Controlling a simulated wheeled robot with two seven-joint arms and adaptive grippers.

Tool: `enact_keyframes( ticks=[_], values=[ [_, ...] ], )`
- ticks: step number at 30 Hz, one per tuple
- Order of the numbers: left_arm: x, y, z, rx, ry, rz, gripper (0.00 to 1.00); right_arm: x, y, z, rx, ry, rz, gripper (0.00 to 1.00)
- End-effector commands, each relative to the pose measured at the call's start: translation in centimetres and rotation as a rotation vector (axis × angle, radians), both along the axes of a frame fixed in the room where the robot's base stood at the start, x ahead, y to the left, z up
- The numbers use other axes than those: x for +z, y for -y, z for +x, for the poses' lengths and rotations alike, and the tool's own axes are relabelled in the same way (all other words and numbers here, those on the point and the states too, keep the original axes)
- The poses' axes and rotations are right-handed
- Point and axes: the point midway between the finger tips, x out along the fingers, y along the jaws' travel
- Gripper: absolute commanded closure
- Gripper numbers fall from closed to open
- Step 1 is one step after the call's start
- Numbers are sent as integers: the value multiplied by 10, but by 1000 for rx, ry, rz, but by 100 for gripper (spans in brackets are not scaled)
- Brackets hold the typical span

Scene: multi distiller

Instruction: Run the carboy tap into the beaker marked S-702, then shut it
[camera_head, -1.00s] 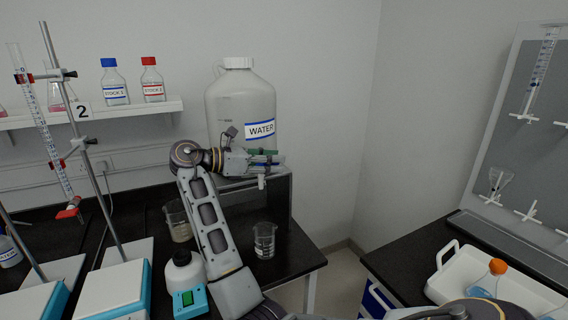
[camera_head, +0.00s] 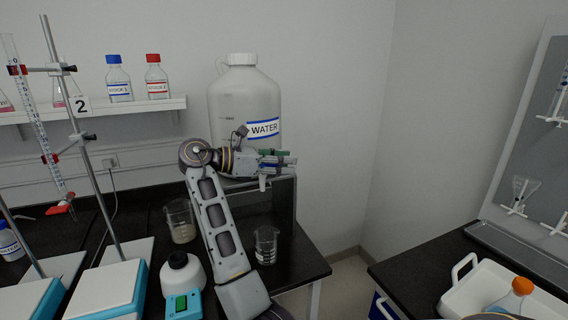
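The carboy (camera_head: 230,110), large and translucent with a white cap and a WATER label, stands on a dark stand at the back of the bench.
Burette stands (camera_head: 95,190) with white-and-blue bases are on the left. Two capped bottles (camera_head: 119,80) sit on the shelf. A white tray (camera_head: 465,283) is on the right bench, past a floor gap.

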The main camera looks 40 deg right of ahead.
Motion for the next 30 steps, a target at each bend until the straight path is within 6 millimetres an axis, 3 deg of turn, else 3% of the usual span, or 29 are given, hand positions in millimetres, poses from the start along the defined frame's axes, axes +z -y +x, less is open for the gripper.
enact_keyframes(
  ticks=[5, 12, 30],
  values=[
    [0, -3, 1, -1, 3, 4, 60, 0, 0, 0, 0, 0, 0, 70],
    [1, -4, 5, -2, 10, 5, 60, 0, 0, 0, 0, 0, 0, 100],
    [0, 3, 5, 2, 6, -5, 60, 0, 0, 0, 0, 0, -1, 100]
  ],
)
